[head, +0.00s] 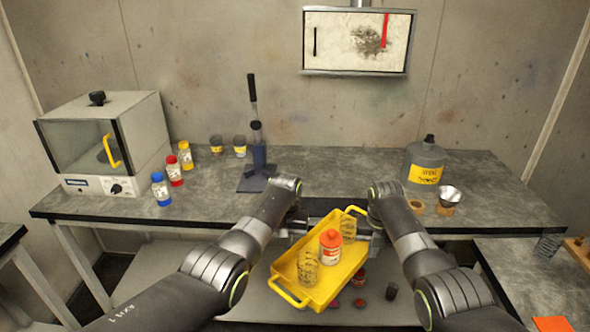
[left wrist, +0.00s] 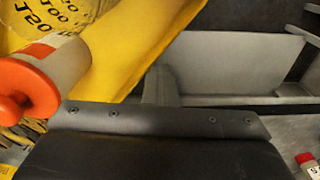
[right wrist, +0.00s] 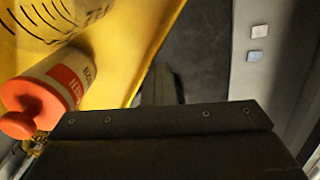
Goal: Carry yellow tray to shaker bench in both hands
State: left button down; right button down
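The yellow tray (head: 318,284) is in front of the back bench in the head view, turned at an angle, with one handle at its near left end and one at its far right end. It holds a white bottle with an orange cap (head: 330,247) and two clear marked cups (head: 307,268). My left gripper (head: 299,226) is at the tray's far left side and my right gripper (head: 366,222) by its far right handle. The tray also fills the left of the left wrist view (left wrist: 140,30) and right wrist view (right wrist: 130,30). Finger contact and finger gap are hidden.
The grey back bench (head: 320,180) carries a glass-fronted cabinet (head: 100,145), red, blue and yellow bottles, a lever press (head: 256,150) and a grey labelled can (head: 424,163). Its middle is clear. Another bench (head: 510,275) stands at right with an orange sheet (head: 552,324).

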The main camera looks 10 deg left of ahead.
aim_at(333, 175)
jog(key=i, duration=1.6)
